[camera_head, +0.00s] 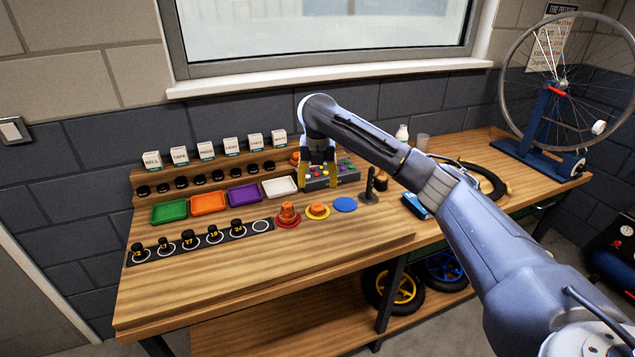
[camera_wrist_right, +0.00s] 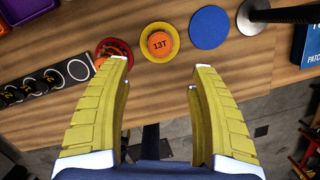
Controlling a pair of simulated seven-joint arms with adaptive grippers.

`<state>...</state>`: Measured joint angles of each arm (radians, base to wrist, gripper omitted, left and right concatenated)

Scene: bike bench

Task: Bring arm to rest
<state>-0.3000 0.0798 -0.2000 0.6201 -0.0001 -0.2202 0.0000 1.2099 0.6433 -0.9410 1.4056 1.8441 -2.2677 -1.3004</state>
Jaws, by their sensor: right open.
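My right gripper (camera_head: 318,178) hangs over the workbench (camera_head: 215,290) with its yellow fingers pointing down, in front of the grey button box (camera_head: 338,176). In the right wrist view its fingers (camera_wrist_right: 157,74) are wide apart with nothing between them. Beyond the fingertips, an orange piece marked 13T (camera_wrist_right: 159,44) sits on a yellow disc, next to a bare blue disc (camera_wrist_right: 209,27). An orange stack (camera_head: 288,210) stands on the red disc. My right arm comes in from the right side of the head view. My left gripper is not in view.
Green (camera_head: 169,211), orange (camera_head: 208,202), purple (camera_head: 244,194) and white (camera_head: 279,187) trays line the bench. A black strip (camera_head: 175,249) holds several numbered black pieces. A black post (camera_head: 369,187) stands right of the blue disc. The bench's front left is clear.

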